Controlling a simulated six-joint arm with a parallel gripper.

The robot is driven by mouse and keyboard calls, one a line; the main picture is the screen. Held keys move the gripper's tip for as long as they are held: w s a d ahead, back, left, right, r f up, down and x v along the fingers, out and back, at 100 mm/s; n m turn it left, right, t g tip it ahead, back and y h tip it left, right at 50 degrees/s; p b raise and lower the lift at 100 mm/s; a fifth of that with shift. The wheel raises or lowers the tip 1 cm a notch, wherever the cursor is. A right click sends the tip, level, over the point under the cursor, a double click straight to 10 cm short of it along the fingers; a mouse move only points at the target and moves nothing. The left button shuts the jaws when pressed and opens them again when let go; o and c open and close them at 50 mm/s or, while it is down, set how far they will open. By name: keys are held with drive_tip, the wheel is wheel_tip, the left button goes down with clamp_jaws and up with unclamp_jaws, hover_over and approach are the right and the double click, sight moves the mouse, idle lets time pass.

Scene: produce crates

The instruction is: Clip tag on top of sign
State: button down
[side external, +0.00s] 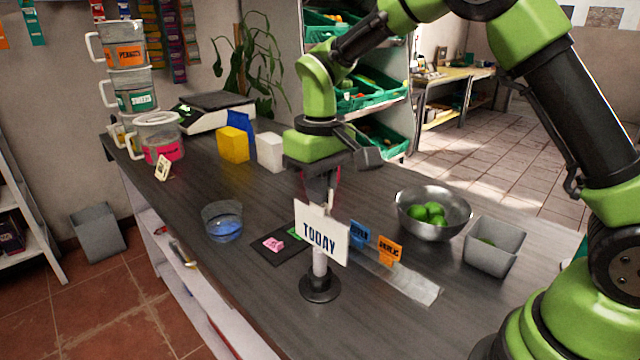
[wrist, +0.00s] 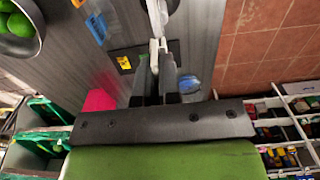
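The sign (side external: 321,238) is a white panel reading TODAY, tilted in the picture, on a short post with a round black base. My gripper (side external: 321,196) points down right at or just behind its top edge. In the wrist view the fingers (wrist: 160,75) are close together, with a pale piece (wrist: 154,48) between or just beyond them; I cannot tell whether they grip it. A pink tag (side external: 273,243) and a green tag (side external: 295,233) lie on a black mat (side external: 268,256). A blue tag (side external: 360,234) and an orange tag (side external: 389,251) stand on a clear strip (side external: 425,289).
A steel bowl of limes (side external: 408,215) and a grey bin (side external: 492,262) stand right. A clear bowl with blue contents (side external: 222,235) stands left. Yellow (side external: 232,147) and white (side external: 270,153) boxes stand behind. A magenta shape (wrist: 100,98) shows beside the fingers, unclear whether held.

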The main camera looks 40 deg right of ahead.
drive_tip(key=shift+s+f, duration=0.1)
drive_tip(key=shift+f, duration=1)
idle(3.2)
drive_tip(key=c, duration=1.2)
unclamp_jaws()
drive_tip(key=shift+o, duration=0.3)
drive_tip(key=o, duration=0.3)
drive_tip(key=shift+r, duration=0.1)
drive_tip(key=shift+r, duration=0.1)
drive_tip(key=shift+r, duration=2.9)
